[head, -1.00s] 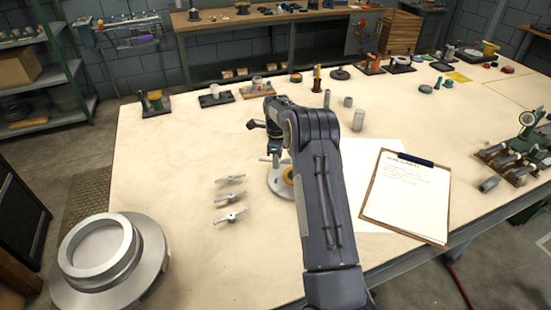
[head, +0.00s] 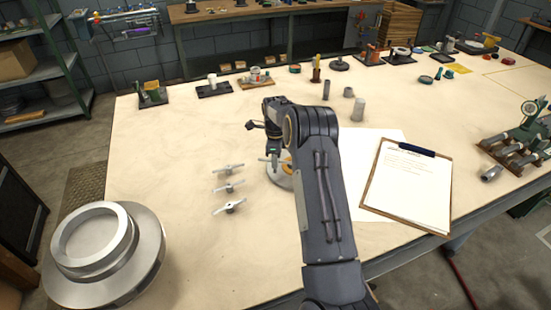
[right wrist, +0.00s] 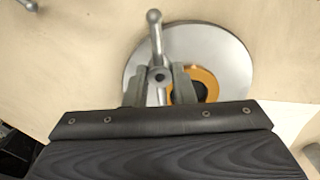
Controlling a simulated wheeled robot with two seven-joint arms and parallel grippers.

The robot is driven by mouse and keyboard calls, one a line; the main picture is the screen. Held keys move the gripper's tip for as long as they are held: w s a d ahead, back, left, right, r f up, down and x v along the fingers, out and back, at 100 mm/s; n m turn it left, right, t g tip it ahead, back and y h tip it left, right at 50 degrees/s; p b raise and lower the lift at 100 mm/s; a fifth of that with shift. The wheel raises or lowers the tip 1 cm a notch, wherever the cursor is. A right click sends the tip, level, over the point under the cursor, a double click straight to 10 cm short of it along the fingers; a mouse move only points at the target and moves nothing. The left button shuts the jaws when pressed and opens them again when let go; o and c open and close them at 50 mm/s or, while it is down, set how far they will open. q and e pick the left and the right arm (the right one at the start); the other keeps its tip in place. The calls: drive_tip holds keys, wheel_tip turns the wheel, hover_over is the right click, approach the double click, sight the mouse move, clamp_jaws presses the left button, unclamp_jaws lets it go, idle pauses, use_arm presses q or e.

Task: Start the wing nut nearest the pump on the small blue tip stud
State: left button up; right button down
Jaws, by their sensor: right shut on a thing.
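My right gripper (head: 272,160) is shut on a grey metal wing nut; the wing nut (right wrist: 157,48) shows between the fingers (right wrist: 160,88) in the right wrist view, one ball-ended wing pointing away. They are over a round silver disc (right wrist: 215,48) with an orange ring (right wrist: 208,80) around a dark centre; whether they touch it I cannot tell. In the head view my arm hides most of the disc (head: 283,180). Several more wing nuts lie on the table, including three in a column, the middle one (head: 228,187) among them. I cannot make out a blue-tipped stud. My left gripper is out of view.
A large silver flanged ring (head: 105,255) stands at the front left. A clipboard (head: 408,188) lies right of my arm. A green machine with pipes (head: 525,135) stands at the right edge. Small cylinders (head: 358,109) stand behind my arm. The table left of the wing nuts is clear.

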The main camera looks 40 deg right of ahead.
drive_tip(key=shift+f+b, duration=0.4)
drive_tip(key=shift+f, duration=0.15)
idle(0.4)
drive_tip(key=shift+m, duration=2)
drive_tip(key=m, duration=0.4)
drive_tip(key=shift+a+m+p, duration=0.1)
drive_tip(key=shift+m+p, duration=0.2)
drive_tip(key=m, duration=0.5)
drive_tip(key=shift+p, duration=0.35)
drive_tip(key=c, duration=1.1)
unclamp_jaws()
drive_tip(key=shift+c, duration=0.2)
